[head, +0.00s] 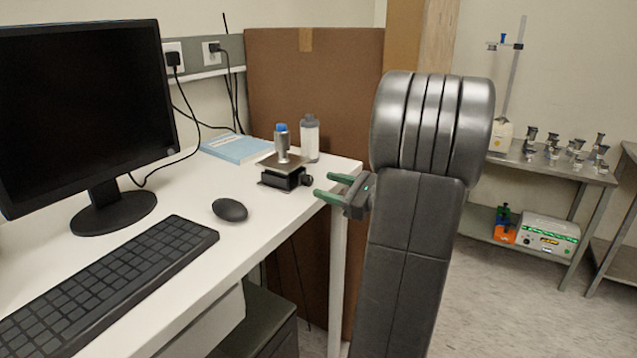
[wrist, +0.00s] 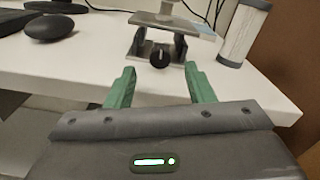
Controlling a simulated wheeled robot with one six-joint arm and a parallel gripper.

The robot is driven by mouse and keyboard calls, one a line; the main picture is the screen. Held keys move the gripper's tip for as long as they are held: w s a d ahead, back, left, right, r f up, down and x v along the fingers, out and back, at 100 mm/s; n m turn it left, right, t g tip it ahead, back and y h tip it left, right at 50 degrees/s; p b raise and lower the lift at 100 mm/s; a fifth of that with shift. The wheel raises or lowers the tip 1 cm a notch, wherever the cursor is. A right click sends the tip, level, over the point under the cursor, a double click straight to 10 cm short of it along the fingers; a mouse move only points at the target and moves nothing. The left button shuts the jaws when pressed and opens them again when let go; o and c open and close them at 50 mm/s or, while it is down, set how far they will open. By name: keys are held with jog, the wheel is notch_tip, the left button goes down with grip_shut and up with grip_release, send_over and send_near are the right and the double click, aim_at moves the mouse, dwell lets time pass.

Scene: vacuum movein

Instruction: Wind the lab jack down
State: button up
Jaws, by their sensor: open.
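The lab jack (head: 285,177) stands near the right end of the white desk, with a metal cylinder with a blue top (head: 282,142) on its plate. In the wrist view the lab jack (wrist: 165,35) shows its plate raised above the base on crossed supports. Its black knob (wrist: 160,58) faces me, and it also shows in the head view (head: 307,180). My gripper (head: 325,187) has green fingers. In the wrist view my gripper (wrist: 157,78) is open and empty, with the knob beyond and roughly between its fingertips, apart from them.
A blue book (head: 237,148), a mouse (head: 230,210), a keyboard (head: 105,285) and a monitor (head: 85,110) are on the desk (head: 190,190). A brown board (head: 310,85) stands behind. A steel bench (head: 560,168) with several metal parts is at right.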

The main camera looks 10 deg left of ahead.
jog(key=v, duration=0.9)
jog(key=shift+s+d+p, duration=0.15)
jog(key=shift+d+p, duration=0.15)
jog(key=shift+p, duration=0.05)
